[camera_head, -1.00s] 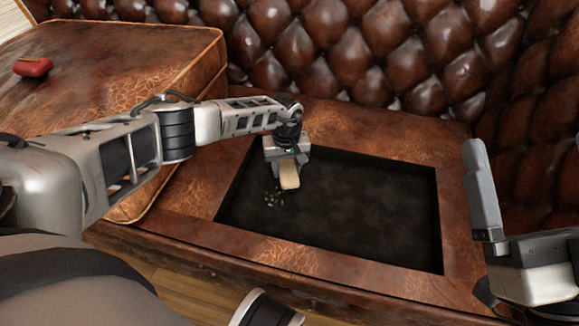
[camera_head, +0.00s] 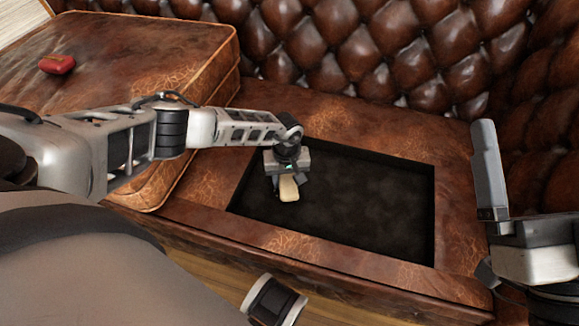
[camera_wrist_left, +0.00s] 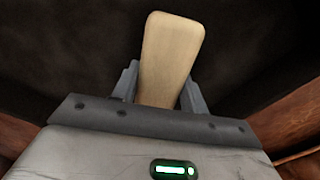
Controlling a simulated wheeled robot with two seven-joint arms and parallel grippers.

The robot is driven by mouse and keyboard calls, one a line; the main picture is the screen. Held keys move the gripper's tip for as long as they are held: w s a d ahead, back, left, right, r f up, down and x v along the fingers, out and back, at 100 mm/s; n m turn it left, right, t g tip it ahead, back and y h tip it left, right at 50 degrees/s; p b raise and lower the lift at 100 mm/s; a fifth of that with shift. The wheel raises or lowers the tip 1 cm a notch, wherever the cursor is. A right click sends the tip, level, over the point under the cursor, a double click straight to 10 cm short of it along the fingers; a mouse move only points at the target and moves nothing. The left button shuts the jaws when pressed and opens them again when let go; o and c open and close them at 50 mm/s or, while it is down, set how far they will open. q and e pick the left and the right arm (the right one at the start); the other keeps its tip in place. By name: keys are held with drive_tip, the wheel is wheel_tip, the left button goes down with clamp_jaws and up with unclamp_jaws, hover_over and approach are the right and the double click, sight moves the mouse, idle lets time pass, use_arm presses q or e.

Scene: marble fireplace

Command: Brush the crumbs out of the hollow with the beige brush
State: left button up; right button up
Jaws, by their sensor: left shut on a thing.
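The beige brush (camera_head: 289,190) is in my left gripper (camera_head: 287,175), which is shut on it over the left end of the dark hollow (camera_head: 375,205). In the left wrist view the brush (camera_wrist_left: 172,55) stands out between the two fingers (camera_wrist_left: 158,92); its bristles are not visible. I cannot tell if the brush touches the floor of the hollow. No crumbs show in either view now; the gripper and brush cover part of the hollow's left end. My right gripper (camera_head: 533,130) is at the right edge, one finger upright, the other out of frame, and looks open and empty.
The hollow is sunk in a brown leather seat (camera_head: 330,258). A raised leather block (camera_head: 130,70) with a red object (camera_head: 57,64) on it stands at the left. A tufted leather back (camera_head: 370,45) rises behind. The hollow's right part is clear.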

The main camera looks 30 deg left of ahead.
sight(282, 189)
use_arm(q)
drive_tip(key=shift+s+d, duration=0.1)
drive_tip(key=shift+s, duration=0.4)
drive_tip(key=s+p, duration=0.2)
drive_tip(key=shift+s+d+r+p, duration=0.1)
drive_tip(key=shift+d+r+p, duration=0.1)
drive_tip(key=shift+d+p, duration=0.15)
drive_tip(key=shift+s+d+f, duration=0.1)
drive_tip(key=shift+s, duration=0.35)
use_arm(e)
wheel_tip(282, 189, up, 4)
drive_tip(key=shift+f, duration=0.1)
use_arm(q)
drive_tip(key=shift+w+r+p, duration=0.1)
drive_tip(key=shift+r+p, duration=2.7)
drive_tip(key=shift+r, duration=0.2)
use_arm(e)
drive_tip(key=shift+r, duration=2.55)
drive_tip(key=shift+r, duration=0.1)
use_arm(q)
drive_tip(key=shift+r+p, duration=1.25)
drive_tip(key=shift+r, duration=0.35)
drive_tip(key=shift+f, duration=0.1)
use_arm(e)
wheel_tip(282, 189, up, 2)
drive_tip(key=shift+r, duration=0.1)
